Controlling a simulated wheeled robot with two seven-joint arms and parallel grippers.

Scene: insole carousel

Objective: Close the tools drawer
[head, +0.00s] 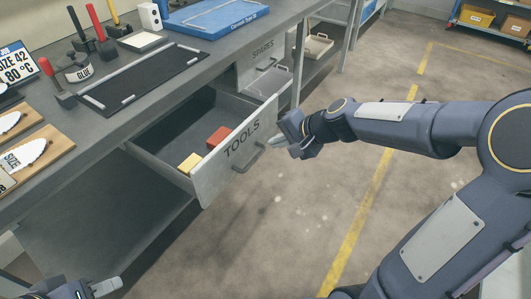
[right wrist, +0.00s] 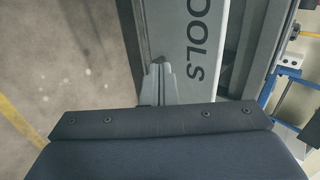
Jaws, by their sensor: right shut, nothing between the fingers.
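The tools drawer (head: 220,170) is pulled out from under the workbench, its front panel marked TOOLS, with a bar handle (head: 249,160). A yellow block (head: 189,163) and a red block (head: 218,137) lie inside. My right gripper (head: 273,142) is shut and empty, its fingertips beside the handle at the drawer's front. In the right wrist view its fingers (right wrist: 160,82) point at the front panel (right wrist: 193,50); I cannot tell whether they touch. My left gripper (head: 106,287) is low at the bottom left, away from the drawer, partly cut off; its finger opening is unclear.
A spares drawer (head: 263,63) is beside the tools drawer, further along the bench. The bench top holds a black mat (head: 145,78), a blue tray (head: 217,18), hammers and insole boards. The floor (head: 310,215) in front of the drawer is clear.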

